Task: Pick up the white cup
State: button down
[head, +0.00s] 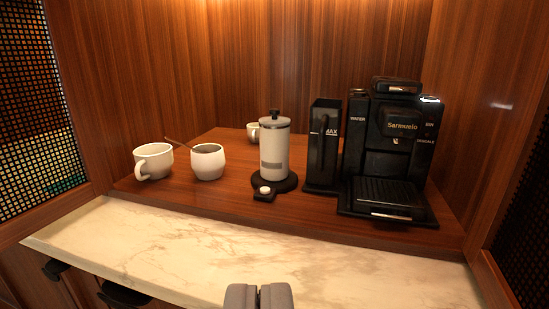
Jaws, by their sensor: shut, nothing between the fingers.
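A white cup (153,161) with a handle on its left front side stands upright at the left end of the wooden shelf. Close to its right stands a rounder white cup (208,162) with a dark inside and a thin stick leaning out to the left. A third pale cup (253,131) is partly hidden at the back, behind the white canister. My gripper (259,296) shows at the bottom edge, its two grey fingers shut and empty. It is in front of the cups, lower and to the right in the picture, and touches none of them.
A white canister (274,152) with a dark lid stands on a black base mid-shelf. A black container (323,146) and a black coffee machine (391,150) fill the right side. The marble counter (200,247) in front is bare. Wood panels enclose the back.

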aim_at(156, 160)
jog(key=i+u, duration=0.1)
jog(key=u, duration=0.3)
jog(key=i+u, duration=0.15)
jog(key=u, duration=0.2)
jog(key=i+u, duration=0.1)
jog(key=u, duration=0.3)
